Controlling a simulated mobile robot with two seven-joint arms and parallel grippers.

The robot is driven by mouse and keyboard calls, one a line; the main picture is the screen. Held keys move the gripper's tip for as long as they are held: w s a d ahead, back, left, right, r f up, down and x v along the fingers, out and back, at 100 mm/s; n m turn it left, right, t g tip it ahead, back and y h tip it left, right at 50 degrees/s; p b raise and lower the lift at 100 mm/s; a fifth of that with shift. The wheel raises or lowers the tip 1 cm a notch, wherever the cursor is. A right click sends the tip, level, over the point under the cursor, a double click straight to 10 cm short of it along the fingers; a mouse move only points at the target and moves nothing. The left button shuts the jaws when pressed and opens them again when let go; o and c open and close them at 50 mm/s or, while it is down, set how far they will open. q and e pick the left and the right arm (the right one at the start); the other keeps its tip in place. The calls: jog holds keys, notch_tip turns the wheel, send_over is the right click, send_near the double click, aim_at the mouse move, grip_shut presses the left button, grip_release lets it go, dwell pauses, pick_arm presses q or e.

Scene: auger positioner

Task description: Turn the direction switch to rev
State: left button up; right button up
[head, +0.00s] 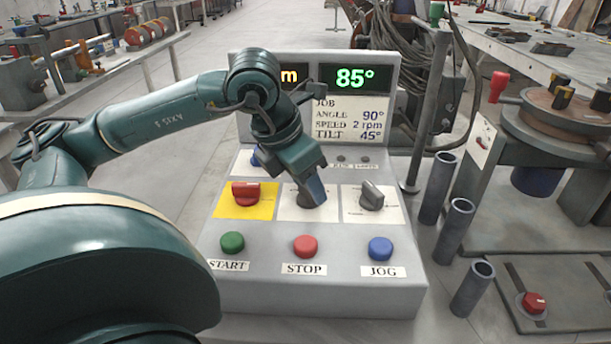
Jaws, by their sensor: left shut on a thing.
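A grey control console (330,305) stands in front of me. It has a row of three switch plates. A red knob (246,193) sits on a yellow plate at the left. A grey knob (371,196) sits on a white plate at the right. My left gripper (312,196) reaches down onto the middle white plate (328,211) and is shut on the middle switch there. The gripper hides nearly all of that switch and its labels, so its setting cannot be read. The small plate markings are too small to read. My right gripper is not in view.
Below the switches are green START (232,242), red STOP (305,246) and blue JOG (380,248) buttons, close to the gripper. The display (355,78) reads 85°. Grey pipes (453,231) and a turntable (560,120) stand at the right.

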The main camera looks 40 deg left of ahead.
pick_arm(q)
jog(key=shift+r+n, duration=0.1)
jog(key=shift+n, duration=0.4)
jog(key=shift+n+y, duration=0.3)
jog(key=shift+n, duration=0.1)
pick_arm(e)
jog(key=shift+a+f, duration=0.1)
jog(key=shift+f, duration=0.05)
pick_arm(q)
jog(key=o, duration=1)
jog(key=p+v, duration=0.3)
jog(key=v, duration=1)
jog(key=shift+s+p, duration=0.2)
jog(key=shift+p, duration=0.15)
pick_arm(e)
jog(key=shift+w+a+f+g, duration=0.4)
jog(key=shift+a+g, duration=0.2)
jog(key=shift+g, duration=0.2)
